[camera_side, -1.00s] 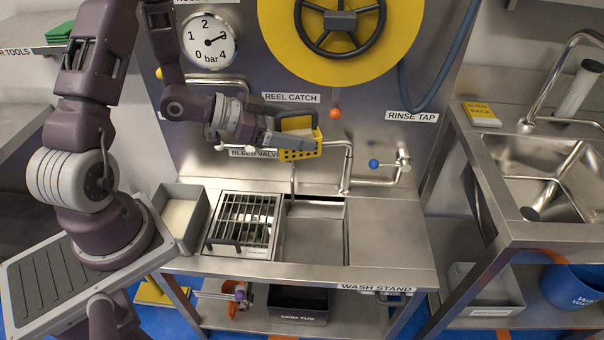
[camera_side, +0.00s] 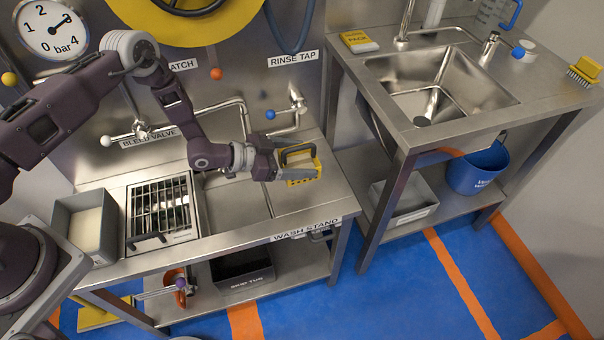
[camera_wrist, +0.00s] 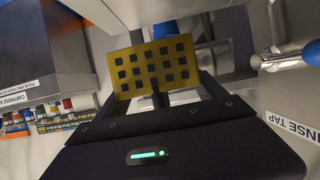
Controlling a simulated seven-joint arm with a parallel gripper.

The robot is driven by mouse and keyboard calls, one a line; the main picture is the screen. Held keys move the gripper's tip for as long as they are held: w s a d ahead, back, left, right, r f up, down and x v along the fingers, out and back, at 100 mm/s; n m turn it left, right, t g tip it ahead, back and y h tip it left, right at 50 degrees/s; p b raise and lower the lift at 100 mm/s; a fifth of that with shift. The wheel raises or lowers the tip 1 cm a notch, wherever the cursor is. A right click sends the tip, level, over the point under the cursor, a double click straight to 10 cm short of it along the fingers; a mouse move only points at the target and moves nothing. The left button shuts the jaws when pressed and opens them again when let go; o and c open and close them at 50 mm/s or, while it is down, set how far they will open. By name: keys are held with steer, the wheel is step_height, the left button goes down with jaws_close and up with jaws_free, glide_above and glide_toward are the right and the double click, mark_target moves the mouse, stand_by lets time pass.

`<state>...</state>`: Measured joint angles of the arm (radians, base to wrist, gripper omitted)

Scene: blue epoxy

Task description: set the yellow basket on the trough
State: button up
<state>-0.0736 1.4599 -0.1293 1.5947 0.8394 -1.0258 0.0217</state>
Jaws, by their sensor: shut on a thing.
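My gripper (camera_side: 277,162) is shut on the yellow basket (camera_side: 304,178). The basket has perforated sides, a dark handle and a pale block inside. It is held roughly upright above the right part of the wash stand's top, near its right edge. In the wrist view, the basket's yellow perforated face (camera_wrist: 152,67) shows just beyond my fingers (camera_wrist: 158,98). The trough appears to be the recessed steel basin (camera_side: 232,206) in the stand, left of the basket and partly hidden by my arm. A slatted grate (camera_side: 160,210) lies beside the basin on the left.
The rinse tap with a blue knob (camera_side: 271,114) and its pipe stand behind the basket. A grey bin (camera_side: 86,223) sits left of the grate. A separate sink counter (camera_side: 450,85) stands to the right, across a gap. The stand's front right top is clear.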

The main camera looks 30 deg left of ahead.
step_height(320, 180, down, 9)
steer(key=shift+f, duration=0.15)
steer(key=shift+f, duration=0.15)
steer(key=o, duration=1.5)
steer(key=shift+s+a+r, duration=0.1)
steer(key=shift+r, duration=0.1)
steer(key=v, duration=1.1)
steer(key=shift+s+a+r, duration=0.2)
steer(key=shift+s+a, duration=0.05)
